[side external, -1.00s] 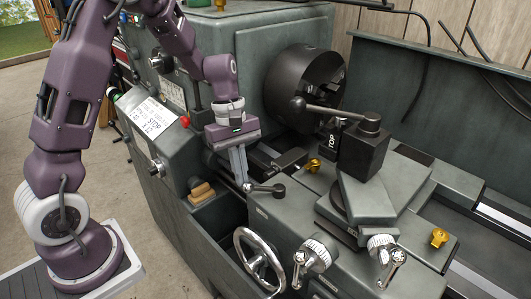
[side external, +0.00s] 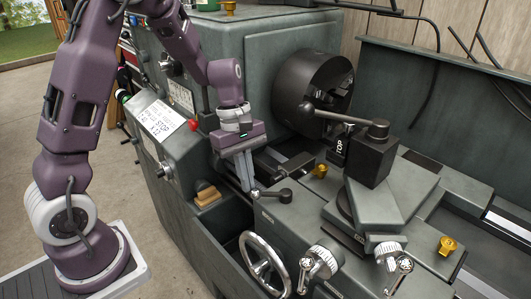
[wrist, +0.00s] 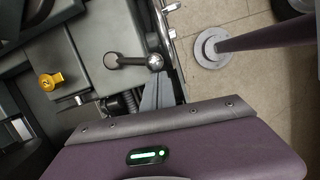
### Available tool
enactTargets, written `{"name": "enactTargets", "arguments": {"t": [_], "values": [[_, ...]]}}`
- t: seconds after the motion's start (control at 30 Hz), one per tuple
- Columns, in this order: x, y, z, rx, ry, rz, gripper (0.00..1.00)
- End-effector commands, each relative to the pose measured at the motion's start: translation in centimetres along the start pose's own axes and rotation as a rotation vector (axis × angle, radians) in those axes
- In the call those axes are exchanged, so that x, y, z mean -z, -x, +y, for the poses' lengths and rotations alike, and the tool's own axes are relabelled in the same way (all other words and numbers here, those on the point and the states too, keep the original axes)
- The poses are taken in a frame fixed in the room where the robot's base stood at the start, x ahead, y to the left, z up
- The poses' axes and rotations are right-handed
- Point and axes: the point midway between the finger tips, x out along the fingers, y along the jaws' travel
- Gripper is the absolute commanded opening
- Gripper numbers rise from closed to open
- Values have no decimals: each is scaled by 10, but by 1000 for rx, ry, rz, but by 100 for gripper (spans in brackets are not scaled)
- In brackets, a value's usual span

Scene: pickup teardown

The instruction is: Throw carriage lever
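The carriage lever is a short dark arm with a black hub and a small shiny ball end (side external: 268,194), on the front of the lathe carriage. In the wrist view the lever (wrist: 130,61) runs from its hub at left to the ball at right. My gripper (side external: 251,189) points down with its fingertips at the ball end. In the wrist view the fingertips (wrist: 158,75) reach the ball and lie close together. I cannot tell whether they grip the ball or only touch it.
A spoked handwheel (side external: 265,264) stands just below the lever. The chuck (side external: 312,92) is behind, and the tool post (side external: 368,155) with its long handle is to the right. Yellow knobs (side external: 320,171) sit on the carriage. A wooden block (side external: 207,195) lies left of my gripper.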

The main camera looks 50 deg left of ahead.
Motion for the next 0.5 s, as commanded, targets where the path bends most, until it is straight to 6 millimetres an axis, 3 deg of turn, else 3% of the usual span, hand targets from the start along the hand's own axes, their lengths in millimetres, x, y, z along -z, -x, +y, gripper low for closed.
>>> {"name": "enactTargets", "arguments": {"t": [0.3,0.5], "values": [[-1,66,3,-8,-1,0,0],[0,92,2,-6,1,0,0]]}}
